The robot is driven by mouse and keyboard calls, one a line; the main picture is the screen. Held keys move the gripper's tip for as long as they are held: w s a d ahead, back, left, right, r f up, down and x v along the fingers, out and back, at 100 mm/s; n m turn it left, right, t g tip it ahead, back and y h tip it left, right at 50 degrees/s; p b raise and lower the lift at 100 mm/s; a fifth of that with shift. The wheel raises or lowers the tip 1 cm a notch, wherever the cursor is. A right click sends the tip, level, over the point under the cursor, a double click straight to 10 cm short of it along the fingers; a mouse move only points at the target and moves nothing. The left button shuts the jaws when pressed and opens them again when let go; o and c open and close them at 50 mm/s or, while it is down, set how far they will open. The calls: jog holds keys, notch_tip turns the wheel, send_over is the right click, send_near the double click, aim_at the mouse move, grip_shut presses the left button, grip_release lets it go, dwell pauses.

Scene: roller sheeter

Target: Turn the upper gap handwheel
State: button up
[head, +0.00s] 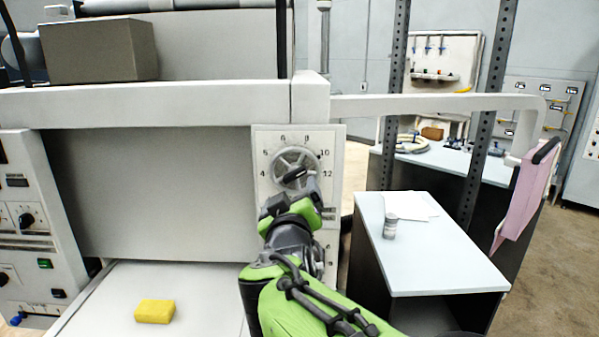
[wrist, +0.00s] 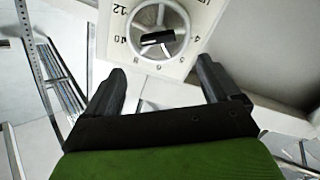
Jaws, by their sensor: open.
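The upper gap handwheel (head: 291,156) is a grey spoked wheel with a dark handle (head: 295,175) on a white numbered dial plate (head: 331,148) on the machine's front. In the wrist view the handwheel (wrist: 160,18) appears at the top centre, upside down, its dark handle crossing the lower part. My gripper (head: 292,192) is just in front of and below the wheel. In the wrist view my gripper (wrist: 160,82) has its two fingers wide apart, with nothing between them. The fingertips point at the wheel and look apart from it. My arm hides much of the plate below the wheel.
A control panel (head: 28,190) stands at left. A yellow block (head: 155,311) lies on the white lower table. At right are a bench (head: 450,262) with a small jar (head: 390,227), a dark perforated post (head: 391,90) and a white bar (head: 430,104) with a pink pad.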

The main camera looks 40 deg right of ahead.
aim_at(294, 175)
jog(key=p+x, duration=0.2)
jog(key=x, duration=0.8)
jog(key=shift+d, duration=0.25)
jog(key=c, duration=1.1)
jog(key=shift+o, duration=0.2)
jog(key=shift+b, duration=0.3)
